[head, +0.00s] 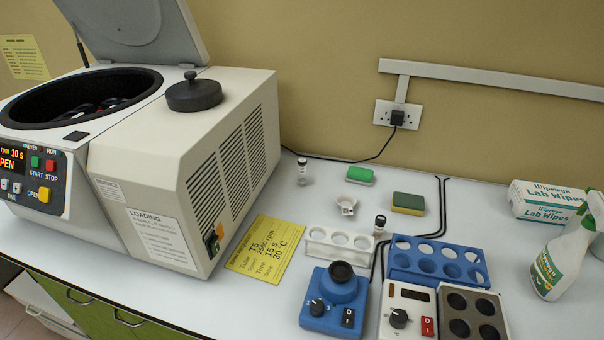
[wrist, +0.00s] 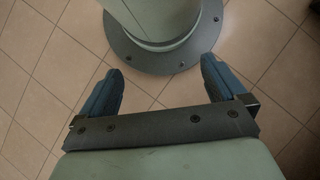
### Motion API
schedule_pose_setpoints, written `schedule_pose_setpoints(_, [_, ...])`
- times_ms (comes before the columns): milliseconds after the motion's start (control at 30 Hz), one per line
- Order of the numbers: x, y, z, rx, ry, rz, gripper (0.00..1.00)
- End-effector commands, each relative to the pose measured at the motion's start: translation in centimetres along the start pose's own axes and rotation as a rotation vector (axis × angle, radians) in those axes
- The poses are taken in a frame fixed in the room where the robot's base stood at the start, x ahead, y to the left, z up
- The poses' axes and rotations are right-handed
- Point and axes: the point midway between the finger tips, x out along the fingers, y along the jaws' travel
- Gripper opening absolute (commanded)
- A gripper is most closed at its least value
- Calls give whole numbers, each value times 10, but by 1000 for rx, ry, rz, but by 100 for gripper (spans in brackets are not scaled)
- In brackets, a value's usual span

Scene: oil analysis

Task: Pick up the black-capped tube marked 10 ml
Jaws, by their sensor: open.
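Two small black-capped tubes stand in the head view. One tube (head: 302,172) is upright on the bench at the back, right of the centrifuge. The other tube (head: 379,228) is between the white rack and the blue rack; I cannot tell whether it stands in a rack hole or on the bench. The markings on both are too small to read, so I cannot tell which is 10 ml. My gripper (wrist: 160,68) shows only in the wrist view, with its two blue fingers wide apart and nothing between them, above the tiled floor.
The open centrifuge (head: 190,150) fills the left of the bench. A white rack (head: 338,256), blue rack (head: 438,277), blue mixer (head: 334,300) and heater units crowd the front. Sponges (head: 408,203), cables, a wipes box (head: 545,202) and a spray bottle (head: 556,262) stand around. A yellow note (head: 265,248) lies flat.

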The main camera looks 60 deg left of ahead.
Motion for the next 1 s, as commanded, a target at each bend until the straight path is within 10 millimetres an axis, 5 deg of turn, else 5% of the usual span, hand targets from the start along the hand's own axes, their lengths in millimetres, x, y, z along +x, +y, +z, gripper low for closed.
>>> schedule_pose_setpoints(400, [0, 0, 0, 0, 0, 0, 60])
schedule_pose_setpoints(667, [-1, 0, -2, 1, 3, 0, 59])
schedule_pose_setpoints(833, [-14, 5, -29, 24, 63, -7, 59])
schedule_pose_setpoints(1000, [-54, 23, -90, 79, 210, -23, 59])
